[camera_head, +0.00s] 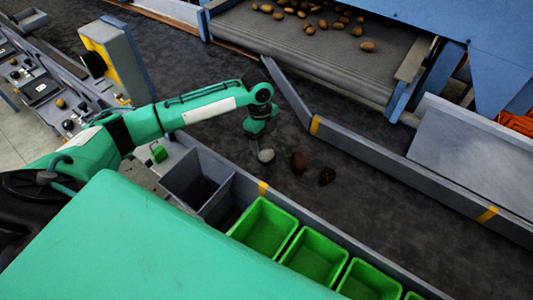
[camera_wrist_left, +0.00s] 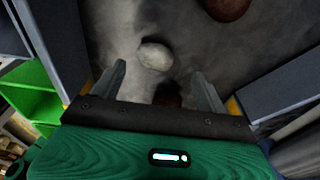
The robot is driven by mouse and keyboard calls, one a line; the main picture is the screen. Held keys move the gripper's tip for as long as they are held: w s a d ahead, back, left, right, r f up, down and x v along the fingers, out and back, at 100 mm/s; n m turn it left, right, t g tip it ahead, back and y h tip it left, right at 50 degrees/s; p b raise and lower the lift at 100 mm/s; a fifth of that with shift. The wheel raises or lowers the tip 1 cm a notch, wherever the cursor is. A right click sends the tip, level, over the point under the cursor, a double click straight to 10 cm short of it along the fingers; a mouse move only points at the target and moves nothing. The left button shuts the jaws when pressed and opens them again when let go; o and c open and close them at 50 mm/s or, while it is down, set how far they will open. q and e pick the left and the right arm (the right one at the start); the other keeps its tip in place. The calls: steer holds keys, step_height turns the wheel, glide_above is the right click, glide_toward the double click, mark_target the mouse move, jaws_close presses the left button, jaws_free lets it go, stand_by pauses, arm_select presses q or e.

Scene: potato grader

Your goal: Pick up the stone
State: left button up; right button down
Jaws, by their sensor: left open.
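The stone, a pale grey-white rounded lump (camera_head: 266,156), lies on the dark belt just below my left gripper (camera_head: 257,132) in the head view. In the left wrist view the stone (camera_wrist_left: 155,56) shows just beyond the tips of the open fingers of my left gripper (camera_wrist_left: 160,75), roughly between them. The fingers look empty and apart from the stone; the exact height gap is hard to tell. My right gripper is in neither view.
A brown potato (camera_head: 299,162) and a darker lump (camera_head: 326,176) lie right of the stone. Low rails (camera_head: 400,172) edge the belt. Green bins (camera_head: 264,226) and a grey bin (camera_head: 194,184) stand along the near side. Several potatoes lie on the upper conveyor (camera_head: 320,52).

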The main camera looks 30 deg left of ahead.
mark_target(266, 152)
arm_select(q)
steer(key=shift+s+d+f, duration=0.1)
steer(key=shift+f, duration=0.4)
steer(key=f, duration=0.1)
steer(key=f+p, duration=0.1)
steer(key=f, duration=0.1)
steer(key=f+p, duration=0.1)
steer(key=shift+s+d+f, duration=0.15)
steer(key=shift+s+d, duration=0.15)
steer(key=shift+s, duration=0.05)
steer(key=shift+f, duration=0.2)
steer(key=c, duration=1.1)
steer(key=shift+o, duration=0.2)
steer(key=shift+r, duration=0.15)
